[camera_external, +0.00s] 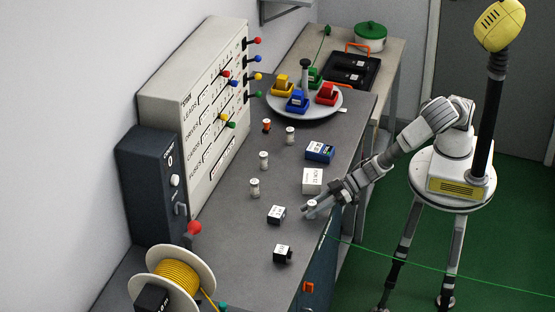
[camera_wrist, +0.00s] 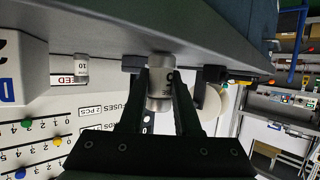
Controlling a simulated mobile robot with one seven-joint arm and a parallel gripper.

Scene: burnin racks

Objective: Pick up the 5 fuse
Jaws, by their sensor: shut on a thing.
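My gripper (camera_external: 309,208) is low over the front right edge of the grey bench, shut on a small white-and-grey cylindrical fuse (camera_external: 312,205). In the wrist view the fuse (camera_wrist: 160,92) stands between the two dark fingers, against or very near the bench surface; I cannot tell if it is lifted. Its mark is too small to read for certain. Other fuses stand on the bench: a pale one (camera_external: 290,135), another (camera_external: 263,160), a third (camera_external: 254,188) and an orange one (camera_external: 266,126). The wrist view shows one fuse marked 10 (camera_wrist: 82,68).
A white box (camera_external: 313,180) and a blue box (camera_external: 320,152) stand just behind my gripper. Two dark blocks (camera_external: 276,214) (camera_external: 282,254) lie to its left and front. A rack panel (camera_external: 215,105) lines the wall, with a yellow cable reel (camera_external: 175,275) in front.

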